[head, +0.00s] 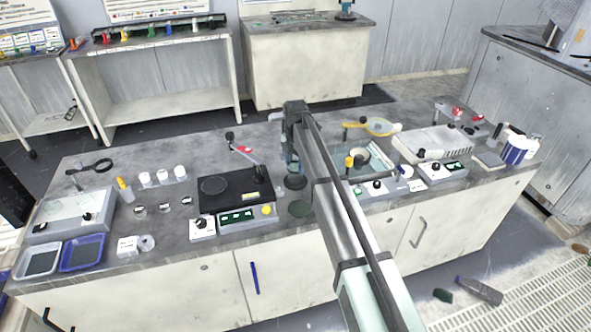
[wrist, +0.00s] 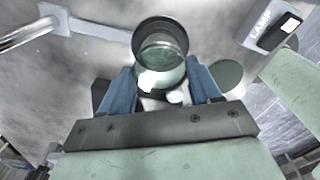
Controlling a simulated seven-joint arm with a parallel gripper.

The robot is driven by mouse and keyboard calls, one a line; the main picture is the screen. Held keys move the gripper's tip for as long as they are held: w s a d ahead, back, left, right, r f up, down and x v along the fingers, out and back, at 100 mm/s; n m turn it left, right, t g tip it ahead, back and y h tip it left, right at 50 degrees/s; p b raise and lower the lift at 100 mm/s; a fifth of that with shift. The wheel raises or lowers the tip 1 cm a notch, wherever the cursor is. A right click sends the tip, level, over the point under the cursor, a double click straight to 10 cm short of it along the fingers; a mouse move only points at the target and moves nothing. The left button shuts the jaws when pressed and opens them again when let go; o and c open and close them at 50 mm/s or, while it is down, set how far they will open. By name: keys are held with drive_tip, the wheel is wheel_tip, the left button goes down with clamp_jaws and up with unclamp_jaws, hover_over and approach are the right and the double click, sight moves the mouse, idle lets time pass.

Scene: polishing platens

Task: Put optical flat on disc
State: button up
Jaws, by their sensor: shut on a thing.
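My gripper (wrist: 160,88) is shut on a clear, pale greenish round glass piece, which I take for the optical flat (wrist: 163,72). In the head view my gripper (head: 293,168) points down over the table, and its fingers mostly hide the glass. A dark round disc (head: 295,182) lies just below the fingertips; its dark rim (wrist: 160,24) shows behind the glass in the wrist view. I cannot tell whether glass and disc touch. A flat dark green disc (head: 299,208) lies nearer the table's front edge, and also shows right of the fingers in the wrist view (wrist: 228,75).
A black unit with a round plate (head: 213,187) stands left of my gripper. A light tray with a ring (head: 362,160) stands to the right, beside a yellow-handled magnifier (head: 376,126). Small control boxes line the front.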

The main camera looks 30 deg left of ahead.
sight(296, 165)
drive_tip(key=shift+f, duration=1.65)
drive_tip(key=shift+f, duration=0.1)
drive_tip(key=o, duration=1.1)
drive_tip(key=shift+o, duration=0.2)
wheel_tip(296, 165, up, 12)
